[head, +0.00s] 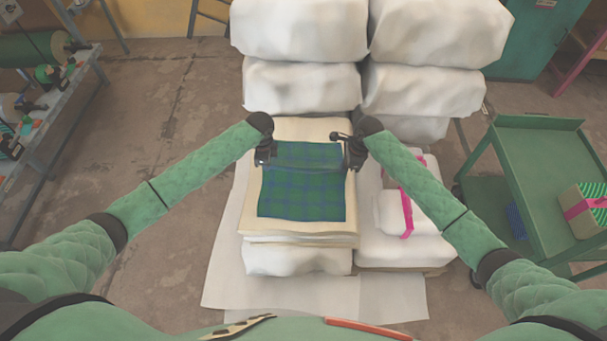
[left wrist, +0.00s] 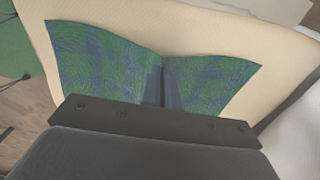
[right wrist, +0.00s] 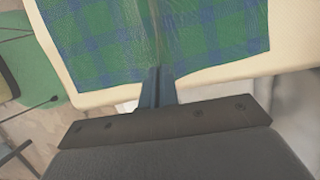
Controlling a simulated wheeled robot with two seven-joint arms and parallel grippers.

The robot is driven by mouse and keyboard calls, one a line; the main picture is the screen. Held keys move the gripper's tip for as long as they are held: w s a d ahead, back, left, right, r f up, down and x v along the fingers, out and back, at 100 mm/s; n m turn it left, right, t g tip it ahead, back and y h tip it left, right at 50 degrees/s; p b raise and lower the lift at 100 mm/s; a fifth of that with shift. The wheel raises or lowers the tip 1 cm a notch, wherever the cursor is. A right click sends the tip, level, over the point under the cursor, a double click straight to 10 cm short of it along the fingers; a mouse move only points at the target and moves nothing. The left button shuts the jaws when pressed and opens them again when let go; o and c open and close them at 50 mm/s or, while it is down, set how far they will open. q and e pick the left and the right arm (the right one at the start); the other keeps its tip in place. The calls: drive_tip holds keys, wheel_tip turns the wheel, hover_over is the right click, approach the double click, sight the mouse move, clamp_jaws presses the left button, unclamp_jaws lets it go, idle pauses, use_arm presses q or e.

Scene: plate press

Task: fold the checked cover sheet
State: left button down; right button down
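The checked cover sheet (head: 303,196), green and blue, lies on a cream padded stack (head: 251,204) in the middle of the head view. A crease or raised band crosses its far part between my grippers. My left gripper (head: 268,158) is at the sheet's far left side. In the left wrist view its fingers (left wrist: 163,82) are together, with the sheet (left wrist: 105,62) drawn to them in a pinch. My right gripper (head: 350,158) is at the far right side. In the right wrist view its fingers (right wrist: 155,80) are together at the sheet's edge (right wrist: 210,35); the fingertips are partly hidden.
Large white wrapped bales (head: 300,90) stand behind the stack. A lower white bundle (head: 405,245) with a pink strap (head: 407,212) is to its right. A green cart (head: 535,150) stands at right, and a shelf rack (head: 60,110) at left. Floor is free at left.

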use_arm(q)
drive_tip(key=shift+r, duration=0.15)
use_arm(e)
drive_tip(key=shift+r, duration=0.15)
